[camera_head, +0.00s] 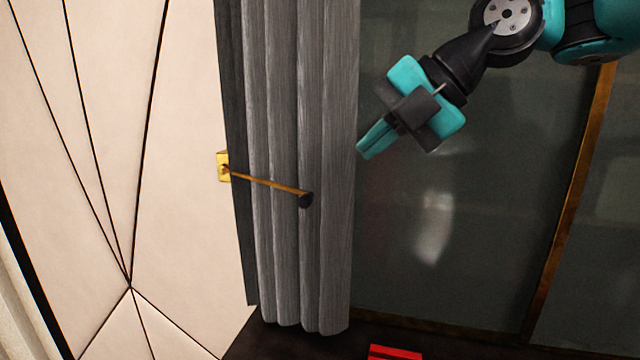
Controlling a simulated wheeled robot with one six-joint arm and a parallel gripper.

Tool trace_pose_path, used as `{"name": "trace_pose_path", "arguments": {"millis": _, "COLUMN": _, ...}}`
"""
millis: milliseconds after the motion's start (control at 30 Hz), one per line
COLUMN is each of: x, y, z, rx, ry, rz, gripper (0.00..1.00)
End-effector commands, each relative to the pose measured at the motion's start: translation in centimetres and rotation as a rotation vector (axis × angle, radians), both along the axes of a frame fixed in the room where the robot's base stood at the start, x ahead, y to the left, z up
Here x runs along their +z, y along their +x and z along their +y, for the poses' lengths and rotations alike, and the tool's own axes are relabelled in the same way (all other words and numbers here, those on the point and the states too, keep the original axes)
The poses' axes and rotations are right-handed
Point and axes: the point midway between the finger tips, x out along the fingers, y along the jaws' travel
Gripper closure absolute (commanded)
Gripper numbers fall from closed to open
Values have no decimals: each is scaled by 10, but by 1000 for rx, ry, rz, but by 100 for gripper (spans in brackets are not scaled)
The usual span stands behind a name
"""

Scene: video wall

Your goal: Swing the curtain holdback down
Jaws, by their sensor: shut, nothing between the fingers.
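The curtain holdback (268,183) is a thin brass-coloured rod with a dark knob (306,199) at its free end. It runs from a gold wall plate (224,166) to the right across the front of the grey curtain (312,90), sloping slightly down in the picture. My gripper (362,154) is shut and empty, with teal fingers pointing down and left. It is up and to the right of the knob, by the curtain's right edge, and apart from the holdback.
A cream panelled wall (185,240) with dark seams is on the left. A dark glass panel (450,220) with a brass-coloured frame (562,215) fills the right. A red object (394,353) is at the bottom edge. The space between gripper and knob looks clear.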

Motion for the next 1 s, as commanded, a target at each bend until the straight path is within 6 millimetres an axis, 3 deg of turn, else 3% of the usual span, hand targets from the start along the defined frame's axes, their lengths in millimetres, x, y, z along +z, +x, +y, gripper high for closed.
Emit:
{"name": "trace_pose_path", "arguments": {"millis": 200, "x": -32, "y": 12, "z": 33, "rx": 4, "ry": -2, "rz": 7, "gripper": 100}}
{"name": "trace_pose_path", "arguments": {"millis": 433, "x": -57, "y": 22, "z": 56, "rx": 1, "ry": -3, "rz": 4, "gripper": 100}}
{"name": "trace_pose_path", "arguments": {"millis": 600, "x": -67, "y": 26, "z": 63, "rx": 0, "ry": -2, "rz": 1, "gripper": 100}}
{"name": "trace_pose_path", "arguments": {"millis": 1000, "x": -70, "y": 26, "z": 64, "rx": 0, "ry": -1, "rz": -1, "gripper": 100}}
